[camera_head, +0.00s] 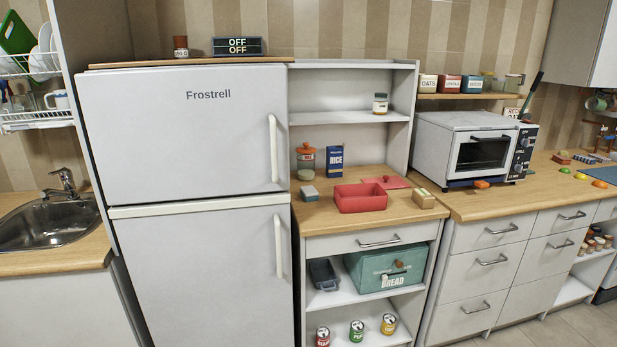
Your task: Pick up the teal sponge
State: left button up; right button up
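A small block with a greyish-teal top, which looks like the teal sponge (309,193), lies on the wooden counter (325,216) of the shelf unit. It sits at the counter's left side, near the fridge. It is left of the red open box and in front of the glass jar with the orange lid. Nothing covers it. Neither of my grippers shows in the head view.
A red open box (360,198), its red lid (387,182), a blue rice box (335,161), a jar (306,160) and a small wooden block (423,199) share the counter. The tall fridge (190,130) borders it on the left. A toaster oven (465,150) stands right.

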aim_at(308, 193)
jog(key=i+l+u, duration=0.1)
jog(key=i+l, duration=0.45)
jog(key=i+l+u, duration=0.15)
jog(key=l, duration=0.25)
jog(key=i+l+u, duration=0.1)
jog(key=i+l, duration=0.5)
jog(key=i+l+u, duration=0.15)
jog(key=l, duration=0.35)
jog(key=i+l+u, duration=0.1)
jog(key=i+l, duration=0.2)
jog(key=i+l+u, duration=0.1)
jog(key=l, duration=0.4)
jog(key=i, duration=0.1)
